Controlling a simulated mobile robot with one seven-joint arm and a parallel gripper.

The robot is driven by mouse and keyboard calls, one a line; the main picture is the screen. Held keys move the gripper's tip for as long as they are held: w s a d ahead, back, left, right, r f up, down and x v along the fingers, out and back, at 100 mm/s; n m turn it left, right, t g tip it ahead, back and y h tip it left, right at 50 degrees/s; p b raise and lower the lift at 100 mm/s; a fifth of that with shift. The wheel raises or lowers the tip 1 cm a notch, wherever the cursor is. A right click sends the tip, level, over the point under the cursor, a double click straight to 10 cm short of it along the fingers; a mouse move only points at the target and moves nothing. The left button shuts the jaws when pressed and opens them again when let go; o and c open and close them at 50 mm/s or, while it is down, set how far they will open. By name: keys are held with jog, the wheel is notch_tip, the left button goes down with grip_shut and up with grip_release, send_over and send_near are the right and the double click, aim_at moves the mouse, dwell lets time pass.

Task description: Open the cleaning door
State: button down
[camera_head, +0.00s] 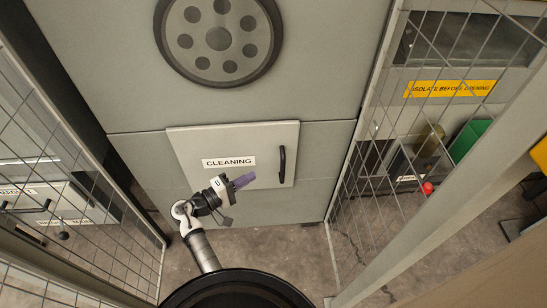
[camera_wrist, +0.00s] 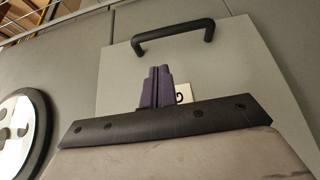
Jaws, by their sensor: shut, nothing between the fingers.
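The cleaning door (camera_head: 235,140) is a light grey panel with a "CLEANING" label, set in the machine front and looking closed in the head view. Its black bar handle (camera_head: 282,164) is upright near the door's right edge. My gripper (camera_head: 251,177) has purple fingers and is in front of the door, left of the handle and apart from it. In the wrist view, the fingers (camera_wrist: 156,72) are together and empty, pointing toward the handle (camera_wrist: 173,36) near the top. The door (camera_wrist: 225,75) fills much of that view. The label is mostly hidden behind the fingers.
A round perforated disc (camera_head: 218,38) is on the machine above the door. Wire mesh fences stand at the left (camera_head: 75,130) and right (camera_head: 385,120), leaving a narrow bay. The concrete floor (camera_head: 285,245) below the door looks clear.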

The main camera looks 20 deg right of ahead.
jog(key=p, duration=0.3)
send_over(274, 165)
jog(key=s+a, duration=0.2)
jog(key=s, duration=0.1)
jog(key=shift+d, duration=0.45)
jog(key=shift+s+a, duration=0.1)
